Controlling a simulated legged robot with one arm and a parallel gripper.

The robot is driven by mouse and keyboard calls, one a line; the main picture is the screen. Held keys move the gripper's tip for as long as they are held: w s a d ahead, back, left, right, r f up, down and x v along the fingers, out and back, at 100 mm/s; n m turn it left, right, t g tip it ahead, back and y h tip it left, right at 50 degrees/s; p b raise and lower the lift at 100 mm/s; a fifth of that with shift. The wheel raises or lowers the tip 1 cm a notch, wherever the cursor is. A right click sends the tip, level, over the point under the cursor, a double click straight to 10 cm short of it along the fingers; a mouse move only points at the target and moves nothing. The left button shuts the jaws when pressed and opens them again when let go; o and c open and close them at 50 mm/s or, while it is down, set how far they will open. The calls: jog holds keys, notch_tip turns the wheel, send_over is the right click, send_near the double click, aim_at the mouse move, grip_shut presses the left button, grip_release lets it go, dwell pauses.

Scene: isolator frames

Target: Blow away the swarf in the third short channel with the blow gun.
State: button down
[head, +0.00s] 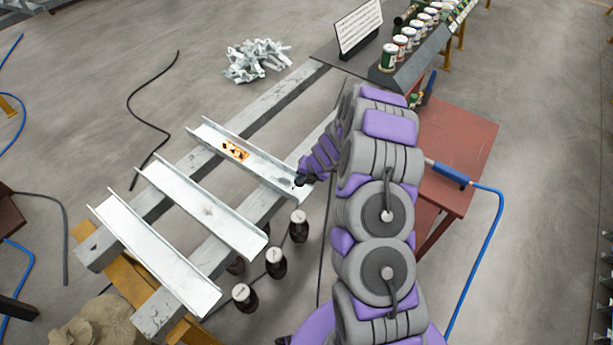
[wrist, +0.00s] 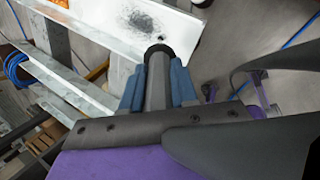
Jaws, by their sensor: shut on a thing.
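Three short pale channels lie side by side across two long beams in the head view: the near one (head: 155,252), the middle one (head: 200,212) and the far one (head: 215,132), which bears an orange label (head: 235,150). My gripper (head: 301,181) is at the right end of the far channel. I cannot tell whether the tip touches.
A red table (head: 462,135) stands to the right, with a blue-bodied tool (head: 452,174) on a blue hose (head: 487,250). A scrap pile (head: 257,60) and a black cable (head: 133,103) lie on the floor. Cans (head: 389,58) line the back.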

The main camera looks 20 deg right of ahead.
jog(key=shift+w+r, duration=0.1)
jog(key=shift+w+d+p, duration=0.25)
jog(key=shift+d+p, duration=0.15)
jog(key=shift+p, duration=0.1)
jog(key=shift+w, duration=0.15)
jog(key=shift+w+a+p, duration=0.2)
jog(key=shift+a+p, duration=0.35)
jog(key=shift+a, duration=0.2)
jog(key=shift+d, duration=0.1)
